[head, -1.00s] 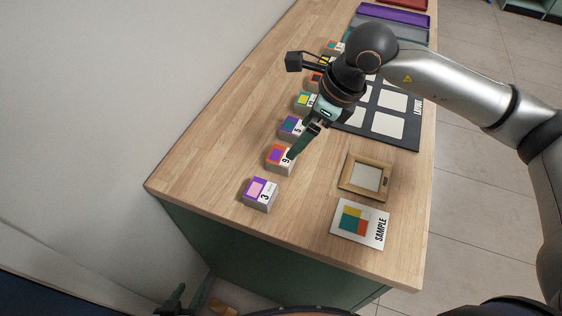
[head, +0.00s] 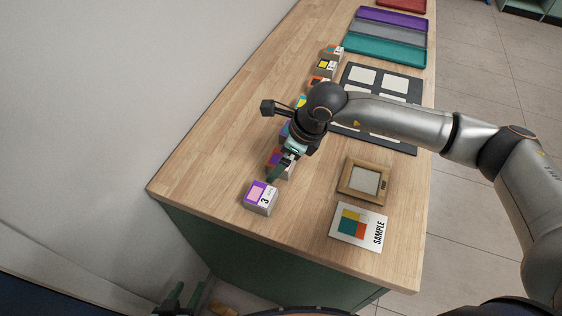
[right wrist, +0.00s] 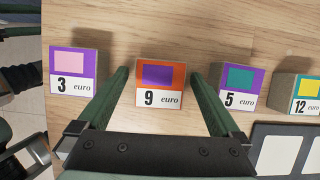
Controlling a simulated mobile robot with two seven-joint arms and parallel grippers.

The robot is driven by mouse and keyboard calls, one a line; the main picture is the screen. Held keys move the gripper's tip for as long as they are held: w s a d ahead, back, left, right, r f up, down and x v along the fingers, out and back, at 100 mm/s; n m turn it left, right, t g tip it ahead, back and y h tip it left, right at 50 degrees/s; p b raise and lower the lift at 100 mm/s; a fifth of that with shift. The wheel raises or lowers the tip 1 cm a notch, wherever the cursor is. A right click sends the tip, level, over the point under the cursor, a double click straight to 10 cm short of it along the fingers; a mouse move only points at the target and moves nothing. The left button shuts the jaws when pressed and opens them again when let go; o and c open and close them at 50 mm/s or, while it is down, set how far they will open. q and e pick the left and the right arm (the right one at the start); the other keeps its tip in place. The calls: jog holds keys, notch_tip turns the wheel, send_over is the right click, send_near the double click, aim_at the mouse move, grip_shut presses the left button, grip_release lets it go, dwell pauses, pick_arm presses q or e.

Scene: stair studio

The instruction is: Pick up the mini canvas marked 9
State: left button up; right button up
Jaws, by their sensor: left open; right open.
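The mini canvas marked 9 (right wrist: 161,82) is a small block with an orange face, a purple square and a white price strip. In the head view the canvas (head: 272,158) is partly hidden by my right gripper (head: 277,174). In the right wrist view my open right gripper (right wrist: 160,74) has one finger on each side of this canvas, with a gap at both sides. I cannot tell how far above the table the fingertips are. My left gripper (head: 184,299) is open and empty at the bottom of the head view, off the counter.
The canvas marked 3 (right wrist: 79,68) and the canvas marked 5 (right wrist: 237,80) stand close on either side. Canvas 12 (right wrist: 299,93) and others continue the row. A wooden frame (head: 348,188), a sample card (head: 338,238) and the layout board (head: 347,80) lie to the right.

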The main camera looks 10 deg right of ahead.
jog(key=shift+c, duration=0.2)
jog(key=c, duration=1.3)
